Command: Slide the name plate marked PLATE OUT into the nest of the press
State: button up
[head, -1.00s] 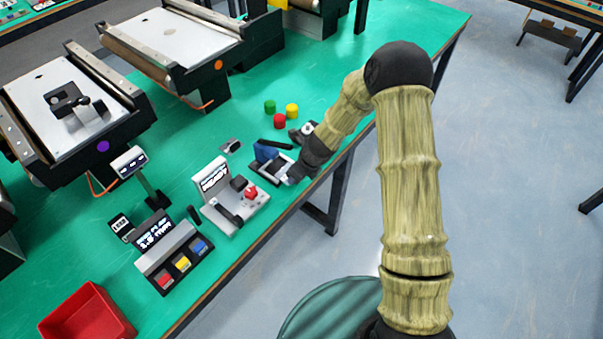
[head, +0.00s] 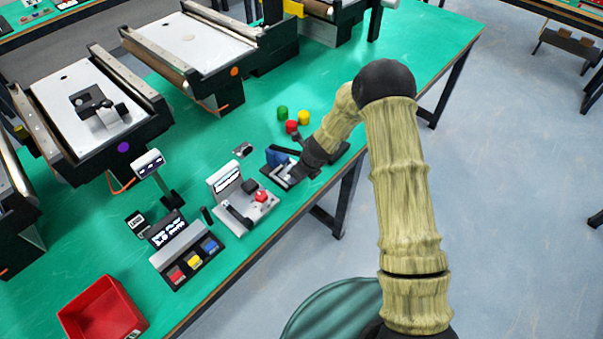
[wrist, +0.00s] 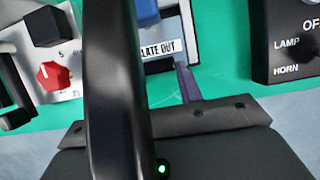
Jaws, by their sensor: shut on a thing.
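The small press (head: 270,171) has a grey base and a blue upper part (head: 279,156). It stands near the table's front edge. In the wrist view its blue part (wrist: 146,12) is at the top. The white name plate (wrist: 163,50) shows there with "LATE OUT" readable; its left end is hidden by a black bar (wrist: 112,80). My gripper (head: 293,179) is low at the front of the press, shut on the name plate. One dark finger (wrist: 187,84) shows at the plate's right; the other is hidden behind the bar. The nest itself is hidden.
Left of the press is a grey device with a red knob (head: 262,196). A dark box marked LAMP and HORN (wrist: 290,45) is close on the right. Red, green and yellow cylinders (head: 292,127) stand behind. A red bin (head: 103,312) is at the lower left.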

jog(key=shift+w+a+r, duration=0.15)
jog(key=shift+a+r, duration=0.05)
jog(key=shift+a, duration=0.3)
jog(key=o, duration=1.1)
jog(key=shift+c, duration=0.2)
